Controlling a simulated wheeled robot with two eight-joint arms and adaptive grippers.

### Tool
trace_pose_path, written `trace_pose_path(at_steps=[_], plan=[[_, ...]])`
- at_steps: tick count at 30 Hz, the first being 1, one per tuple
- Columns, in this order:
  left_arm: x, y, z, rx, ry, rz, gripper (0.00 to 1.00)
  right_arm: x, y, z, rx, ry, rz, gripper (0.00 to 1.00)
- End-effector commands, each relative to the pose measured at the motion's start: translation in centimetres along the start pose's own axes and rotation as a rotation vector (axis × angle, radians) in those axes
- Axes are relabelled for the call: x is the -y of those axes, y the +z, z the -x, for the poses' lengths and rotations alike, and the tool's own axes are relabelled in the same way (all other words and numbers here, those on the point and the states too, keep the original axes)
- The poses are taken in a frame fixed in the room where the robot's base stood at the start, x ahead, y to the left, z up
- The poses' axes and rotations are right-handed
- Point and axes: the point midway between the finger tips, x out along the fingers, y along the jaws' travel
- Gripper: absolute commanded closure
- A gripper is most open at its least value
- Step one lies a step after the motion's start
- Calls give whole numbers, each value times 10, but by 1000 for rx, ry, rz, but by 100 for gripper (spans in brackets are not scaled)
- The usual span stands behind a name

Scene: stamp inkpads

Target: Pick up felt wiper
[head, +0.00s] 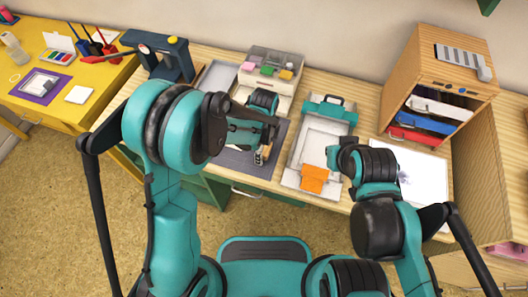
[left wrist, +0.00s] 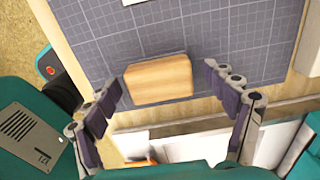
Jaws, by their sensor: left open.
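A tan block with a wood-like face, which looks like the felt wiper (left wrist: 158,78), lies on a dark gridded mat (left wrist: 235,40) in the left wrist view. My left gripper (left wrist: 164,84) is open, with a finger on each side of the block and a gap to both. In the head view my left gripper (head: 262,155) is low over the mat (head: 281,135), and the arm and fingers mostly hide the block there. My right gripper (head: 334,158) is near the white tray; its fingers do not show clearly.
A white tray (head: 296,150) with an orange piece (head: 314,179) lies right of the mat. A box with coloured pads (head: 272,62) stands behind. A wooden cabinet (head: 440,75) with coloured folders is at right. A yellow table (head: 60,75) is at left.

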Motion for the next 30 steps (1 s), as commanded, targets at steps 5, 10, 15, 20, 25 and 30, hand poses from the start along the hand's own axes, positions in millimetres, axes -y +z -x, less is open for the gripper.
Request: trace_pose_path(at_steps=[5,10,15,20,25,30], plan=[[0,0,-2,0,0,0,16,0,0,0,0,0,0,100],[0,0,-2,0,0,1,47,0,0,0,0,0,0,100],[0,0,-2,0,0,1,69,0,0,0,0,0,0,100],[0,0,-2,0,0,1,69,0,0,0,0,0,0,100],[0,0,4,0,0,1,69,0,-2,2,0,0,0,100],[0,0,25,0,0,1,69,0,-8,11,0,0,0,100]])
